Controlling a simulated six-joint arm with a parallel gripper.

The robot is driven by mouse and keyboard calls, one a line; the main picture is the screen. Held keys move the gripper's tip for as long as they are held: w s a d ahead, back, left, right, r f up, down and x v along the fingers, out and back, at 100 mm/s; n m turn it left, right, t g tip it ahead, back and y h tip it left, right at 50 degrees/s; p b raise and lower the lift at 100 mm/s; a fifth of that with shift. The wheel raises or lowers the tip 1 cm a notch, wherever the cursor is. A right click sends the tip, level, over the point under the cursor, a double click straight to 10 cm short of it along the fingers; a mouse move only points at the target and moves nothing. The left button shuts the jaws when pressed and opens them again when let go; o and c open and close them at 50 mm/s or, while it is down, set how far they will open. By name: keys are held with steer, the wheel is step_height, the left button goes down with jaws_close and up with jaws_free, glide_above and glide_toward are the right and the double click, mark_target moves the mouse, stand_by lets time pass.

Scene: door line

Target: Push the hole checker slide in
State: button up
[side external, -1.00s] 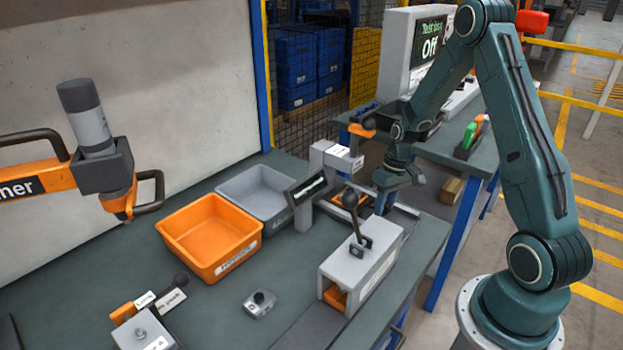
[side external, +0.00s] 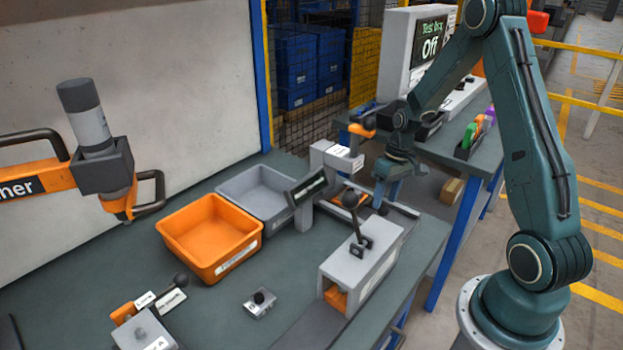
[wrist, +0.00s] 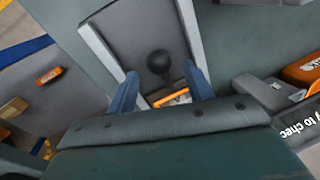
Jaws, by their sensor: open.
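The hole checker is the grey station with a dark tilted display (side external: 308,187) on the bench; the display also shows at the right in the wrist view (wrist: 292,122). Its slide carries a black ball knob (wrist: 158,62), with an orange and grey part (wrist: 172,98) just below it in the picture, between grey rails (wrist: 190,28). My gripper (wrist: 160,84) is open, with one blue finger on each side of the knob's line. No contact with the knob shows. In the side view my gripper (side external: 386,196) hangs over the slide, and the knob is partly hidden.
A grey fixture with a black-knobbed lever (side external: 360,262) stands in front of the checker. An orange bin (side external: 192,262) and a grey bin (side external: 228,184) stand to the left. A small grey button box (side external: 258,304) lies nearer. The bench edge is close on the right.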

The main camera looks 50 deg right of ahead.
step_height(320, 180, up, 11)
steer(key=d, duration=0.2)
steer(key=shift+s, duration=0.2)
stand_by(0.4)
steer(key=s+a+r+n+t+h, duration=0.1)
steer(key=s+a+r, duration=0.1)
steer(key=a+r, duration=0.45)
steer(key=s+a+r+t+h, duration=0.1)
steer(key=s+a+r, duration=0.2)
steer(key=a+r, duration=0.3)
steer(key=s+a+r+n+t, duration=0.1)
steer(key=s+a+r+t, duration=0.1)
steer(key=s+a, duration=0.7)
steer(key=shift+s+a+t, duration=0.15)
steer(key=shift+s+t, duration=0.45)
steer(key=shift+s, duration=0.65)
